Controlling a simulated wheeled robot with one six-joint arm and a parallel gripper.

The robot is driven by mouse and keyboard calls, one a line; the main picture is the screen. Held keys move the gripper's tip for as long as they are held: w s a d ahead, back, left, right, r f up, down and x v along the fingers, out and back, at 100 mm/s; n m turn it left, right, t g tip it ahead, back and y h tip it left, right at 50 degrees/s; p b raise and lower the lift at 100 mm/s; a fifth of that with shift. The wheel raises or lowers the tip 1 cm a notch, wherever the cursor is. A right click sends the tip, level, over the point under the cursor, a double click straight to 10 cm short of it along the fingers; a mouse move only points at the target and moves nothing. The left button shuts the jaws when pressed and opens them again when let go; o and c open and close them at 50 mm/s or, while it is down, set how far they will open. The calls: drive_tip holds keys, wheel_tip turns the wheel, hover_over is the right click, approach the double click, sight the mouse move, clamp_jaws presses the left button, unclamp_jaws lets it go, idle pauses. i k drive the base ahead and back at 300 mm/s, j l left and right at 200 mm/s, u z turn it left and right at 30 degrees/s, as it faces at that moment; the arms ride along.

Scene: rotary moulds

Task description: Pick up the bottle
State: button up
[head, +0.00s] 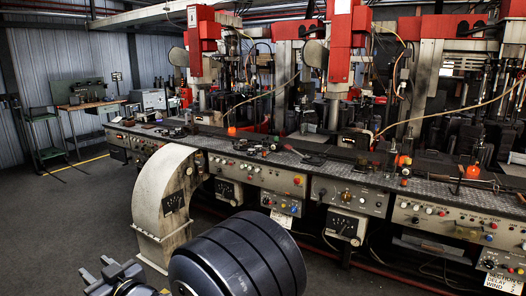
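I cannot make out a bottle for certain in the head view; the bench is cluttered and its small items are too small to tell apart. My gripper (96,267) is at the bottom left, low in front of the machine bench and partly cut off by the picture's lower edge. Its two fingers look apart, with nothing visible between them.
A long machine bench (262,173) with knobs and panels runs from left to right, with tools and red-orange round items on top. A curved pale housing (155,190) juts out in front. Red machine columns stand behind. Dark floor (60,210) is clear at left.

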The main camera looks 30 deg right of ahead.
sight(392, 153)
drive_tip(key=k+j+z, duration=0.1)
drive_tip(key=z, duration=1.55)
drive_tip(key=k+j, duration=0.05)
